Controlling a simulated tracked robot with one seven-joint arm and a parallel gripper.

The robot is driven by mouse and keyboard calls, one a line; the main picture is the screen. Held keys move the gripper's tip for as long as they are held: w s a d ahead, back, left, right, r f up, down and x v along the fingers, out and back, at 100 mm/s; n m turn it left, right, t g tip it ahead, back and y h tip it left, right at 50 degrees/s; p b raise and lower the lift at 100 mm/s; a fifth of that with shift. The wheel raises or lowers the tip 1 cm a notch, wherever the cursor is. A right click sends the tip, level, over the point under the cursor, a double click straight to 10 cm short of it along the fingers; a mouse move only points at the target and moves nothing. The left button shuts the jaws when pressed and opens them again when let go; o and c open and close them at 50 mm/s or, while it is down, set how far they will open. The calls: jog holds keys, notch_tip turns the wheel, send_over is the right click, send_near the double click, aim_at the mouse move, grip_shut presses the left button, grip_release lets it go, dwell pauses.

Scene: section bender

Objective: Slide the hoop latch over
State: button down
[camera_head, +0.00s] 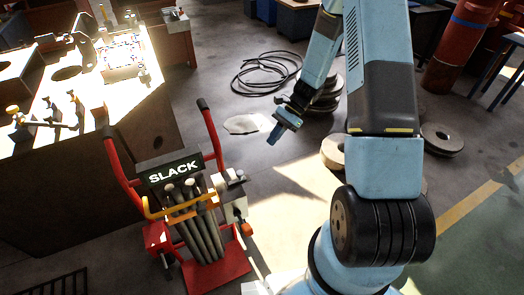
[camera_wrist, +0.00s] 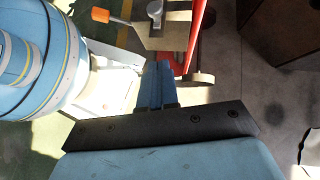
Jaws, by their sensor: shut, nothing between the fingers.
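A red cart (camera_head: 222,275) with a SLACK sign (camera_head: 174,172) stands at the lower middle of the head view. A yellow-orange hoop (camera_head: 180,208) runs across the front of several grey bars standing in the cart. On the cart's right side are a pale plate (camera_head: 236,210) and an orange knob (camera_head: 246,229). The wrist view shows an orange handle (camera_wrist: 100,15) and a metal fitting (camera_wrist: 155,9) on a beige plate (camera_wrist: 160,38). My gripper (camera_head: 275,138) is shut and empty, above and right of the cart in the picture. Its blue fingertips (camera_wrist: 157,72) show together in the wrist view. I cannot tell which part is the latch.
A workbench (camera_head: 60,190) with fittings stands at left. A coil of black cable (camera_head: 268,72) and round discs (camera_head: 442,139) lie on the floor. The cart's red uprights (camera_head: 209,132) rise beside the sign. Bare floor lies right of the cart.

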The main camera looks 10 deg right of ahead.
send_near(237, 178)
notch_tip(237, 178, down, 2)
jog(key=d, duration=0.2)
jog(key=shift+s+a, duration=0.4)
jog(key=shift+a, duration=0.4)
jog(key=shift+s+a, duration=0.45)
jog(key=shift+a, duration=0.35)
